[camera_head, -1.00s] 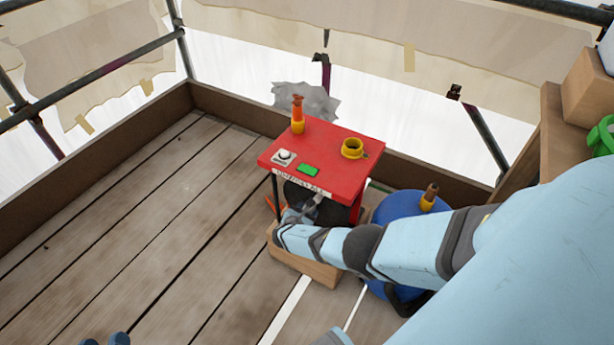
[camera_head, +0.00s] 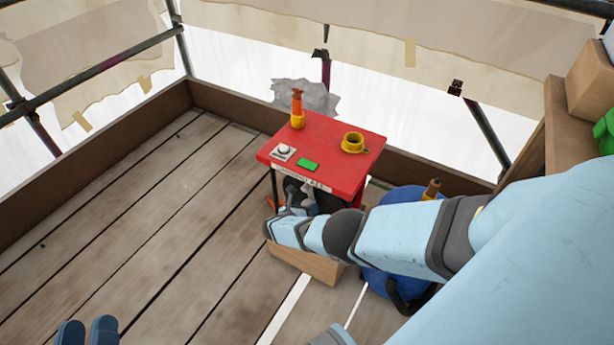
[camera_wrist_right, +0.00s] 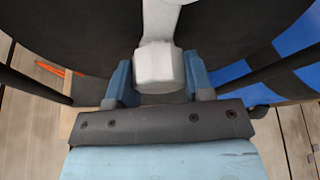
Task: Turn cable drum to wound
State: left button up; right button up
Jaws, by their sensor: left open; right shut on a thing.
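The cable drum is a black round body (camera_head: 326,203) under the red-topped stand (camera_head: 330,135). My right arm hides much of it. In the right wrist view the dark drum (camera_wrist_right: 75,35) fills the upper part, with a light grey crank handle (camera_wrist_right: 160,68) in front of it. My right gripper (camera_wrist_right: 158,82) is shut on this handle, one blue finger on each side of the grip. In the head view my right gripper (camera_head: 292,207) is at the stand's front, below the label. My left gripper (camera_head: 87,331) is open and empty at the bottom left, far from the drum.
The stand's top carries an orange-handled tool (camera_head: 297,108), a yellow ring (camera_head: 352,142), a white knob (camera_head: 284,151) and a green button (camera_head: 308,165). A wooden block (camera_head: 305,265) lies below, and a blue drum-like object (camera_head: 400,280) stands right. The plank floor at left is clear.

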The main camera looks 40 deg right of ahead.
pick_arm(q)
jog(key=shift+d+r+t, duration=0.15)
jog(key=shift+r+t, duration=0.15)
jog(key=shift+r, duration=0.15)
pick_arm(e)
jog(key=o, duration=1.2)
pick_arm(q)
jog(key=shift+f, duration=0.15)
pick_arm(e)
jog(key=shift+o, duration=0.4)
pick_arm(q)
jog(key=shift+s, duration=0.1)
pick_arm(e)
jog(key=shift+a, duration=0.1)
